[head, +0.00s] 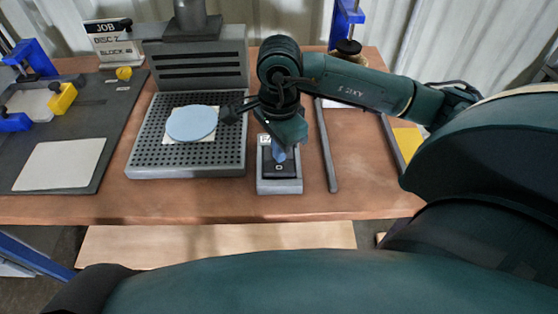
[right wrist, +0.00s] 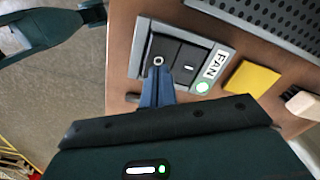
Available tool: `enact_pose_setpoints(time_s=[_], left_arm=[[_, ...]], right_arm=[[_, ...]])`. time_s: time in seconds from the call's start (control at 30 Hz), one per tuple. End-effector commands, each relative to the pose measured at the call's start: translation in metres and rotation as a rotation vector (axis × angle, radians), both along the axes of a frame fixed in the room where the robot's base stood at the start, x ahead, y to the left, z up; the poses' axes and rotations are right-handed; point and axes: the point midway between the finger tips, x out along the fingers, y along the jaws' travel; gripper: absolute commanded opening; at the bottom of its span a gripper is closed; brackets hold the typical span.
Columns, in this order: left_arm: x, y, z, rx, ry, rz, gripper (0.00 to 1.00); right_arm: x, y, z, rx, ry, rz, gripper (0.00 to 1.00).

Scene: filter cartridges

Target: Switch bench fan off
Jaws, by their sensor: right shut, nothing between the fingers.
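The fan switch box (head: 279,185) stands near the front edge of the bench, a grey housing with a dark rocker. My left gripper is not seen.
Left of the switch is a perforated plate (head: 140,160) with a vented grey housing (head: 205,65) behind it. A blue disc (head: 191,123) lies on the plate. A dark rod (head: 327,150) lies to the right. A dark mat (head: 110,125) with blue clamps is at the far left.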

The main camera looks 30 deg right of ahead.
Motion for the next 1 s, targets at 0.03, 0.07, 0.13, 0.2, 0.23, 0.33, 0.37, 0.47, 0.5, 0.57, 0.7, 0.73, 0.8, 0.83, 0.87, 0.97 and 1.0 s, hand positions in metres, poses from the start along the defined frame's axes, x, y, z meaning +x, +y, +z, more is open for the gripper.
enact_pose_setpoints(time_s=[0.03,0.07,0.13,0.2,0.23,0.33,0.37,0.47,0.5,0.57,0.7,0.73,0.8,0.83,0.87,0.97,1.0], left_arm=[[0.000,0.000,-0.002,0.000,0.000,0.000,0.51],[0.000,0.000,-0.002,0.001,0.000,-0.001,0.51],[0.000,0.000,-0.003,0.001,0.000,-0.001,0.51],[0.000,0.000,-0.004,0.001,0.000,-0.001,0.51],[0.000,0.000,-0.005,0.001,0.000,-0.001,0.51],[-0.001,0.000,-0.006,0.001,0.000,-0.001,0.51],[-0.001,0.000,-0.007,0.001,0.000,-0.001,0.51],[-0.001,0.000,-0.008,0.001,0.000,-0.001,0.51],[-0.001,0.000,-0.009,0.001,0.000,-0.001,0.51],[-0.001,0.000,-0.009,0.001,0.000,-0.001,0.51],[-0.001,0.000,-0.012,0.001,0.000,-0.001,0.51],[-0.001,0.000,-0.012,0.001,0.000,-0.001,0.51],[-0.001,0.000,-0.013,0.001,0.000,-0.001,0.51],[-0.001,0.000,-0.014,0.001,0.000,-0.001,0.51],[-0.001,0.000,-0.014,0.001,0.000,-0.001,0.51],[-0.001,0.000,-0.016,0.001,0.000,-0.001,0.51],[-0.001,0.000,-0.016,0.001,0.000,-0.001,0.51]], right_arm=[[0.000,0.000,-0.002,0.000,0.000,0.000,0.00],[0.000,0.000,-0.002,0.000,0.000,0.000,0.00],[0.000,0.000,-0.003,0.000,0.000,0.000,0.00],[0.000,0.000,-0.004,0.000,0.000,0.000,0.00],[0.000,0.000,-0.005,0.000,0.000,0.000,0.00],[0.000,0.000,-0.006,0.000,0.000,0.000,0.00],[0.000,0.000,-0.006,0.000,0.000,0.000,0.00],[0.000,0.000,-0.008,0.000,0.000,0.000,0.00],[0.000,0.000,-0.009,0.000,0.000,0.000,0.00],[0.000,0.000,-0.009,0.000,0.000,0.000,0.00],[0.000,0.000,-0.011,0.000,0.000,0.000,0.00],[0.000,0.000,-0.012,0.000,0.000,0.000,0.00],[0.000,0.000,-0.013,0.000,0.000,0.000,0.00],[0.000,0.000,-0.013,0.000,0.000,0.000,0.00],[0.000,0.000,-0.014,0.000,0.000,0.000,0.00],[0.000,0.000,-0.015,0.000,0.000,0.000,0.00],[0.000,0.000,-0.016,0.000,0.000,0.000,0.00]])
